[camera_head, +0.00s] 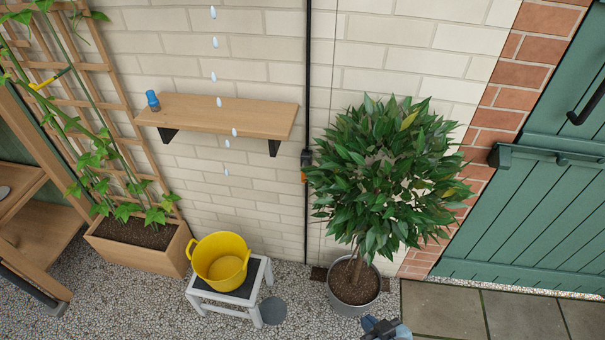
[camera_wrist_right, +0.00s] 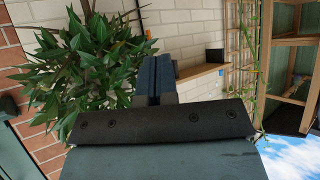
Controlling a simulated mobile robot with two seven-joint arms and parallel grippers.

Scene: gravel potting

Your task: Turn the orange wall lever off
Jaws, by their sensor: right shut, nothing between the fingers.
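A small orange piece, which looks like the wall lever (camera_head: 304,176), shows just under a black box (camera_head: 307,158) on the dark vertical wall pipe (camera_head: 308,80). The leaves of a potted tree (camera_head: 385,170) stand close on its right and may cover part of it, so its angle is unclear. My right gripper (camera_head: 378,325) is at the bottom edge of the head view, low and to the right of the lever, well apart from it. In the right wrist view its fingers (camera_wrist_right: 151,75) are together and empty. My left gripper is not in view.
Water drops hang in a line above a yellow tub (camera_head: 220,262) on a white stool (camera_head: 262,285). A wooden shelf (camera_head: 270,115) with a blue item (camera_head: 152,101) is left of the pipe. The tree's metal pot (camera_head: 345,303) stands below; a green door (camera_head: 540,200) is right.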

